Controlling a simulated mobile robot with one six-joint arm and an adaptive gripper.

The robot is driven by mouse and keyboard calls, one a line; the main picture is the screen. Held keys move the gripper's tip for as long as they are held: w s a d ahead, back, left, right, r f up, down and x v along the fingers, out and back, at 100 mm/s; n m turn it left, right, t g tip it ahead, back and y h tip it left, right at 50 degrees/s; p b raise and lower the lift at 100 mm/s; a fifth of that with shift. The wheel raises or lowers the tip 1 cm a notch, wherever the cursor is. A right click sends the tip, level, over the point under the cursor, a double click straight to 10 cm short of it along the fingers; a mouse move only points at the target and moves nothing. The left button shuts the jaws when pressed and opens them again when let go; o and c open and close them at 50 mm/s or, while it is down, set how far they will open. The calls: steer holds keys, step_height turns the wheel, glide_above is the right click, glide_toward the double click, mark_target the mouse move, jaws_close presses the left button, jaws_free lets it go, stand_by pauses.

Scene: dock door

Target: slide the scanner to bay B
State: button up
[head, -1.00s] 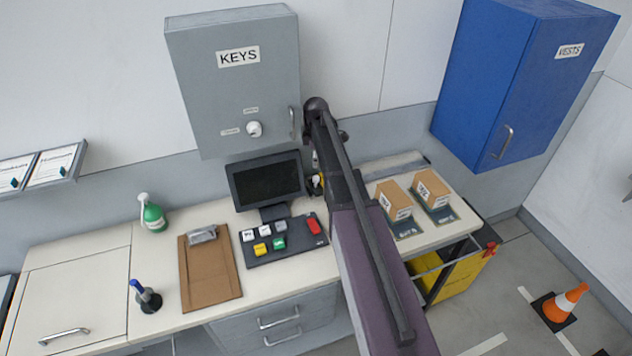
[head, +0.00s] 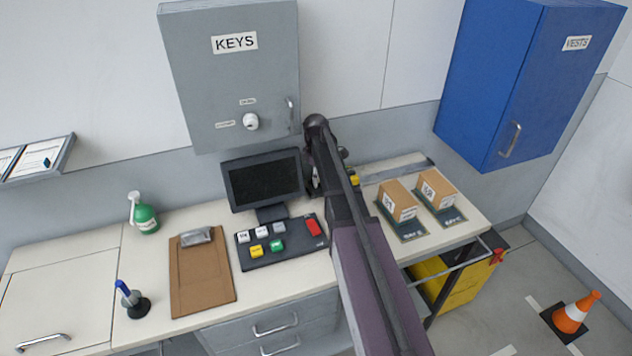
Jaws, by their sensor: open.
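A small yellow part (head: 354,180) shows just right of my arm, near the left end of the grey rail (head: 402,171) at the back of the counter. It may be the scanner; my arm hides most of it. Two dark bay mats (head: 412,236) (head: 454,220) lie on the right part of the counter. Their lettering is small; the left one seems to read bay B and the right one bay C. My arm crosses the middle of the view. My gripper's fingers are hidden behind it, so contact with the scanner cannot be told.
Cardboard boxes (head: 398,200) (head: 437,188) stand on the mats, in front of the rail. A monitor (head: 263,180) and a button panel (head: 281,243) are left of my arm. The grey key cabinet (head: 231,85) and blue vest cabinet (head: 525,85) hang above.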

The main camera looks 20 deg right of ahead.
steer(key=shift+f+b, duration=0.35)
steer(key=shift+f, duration=0.2)
jaws_close()
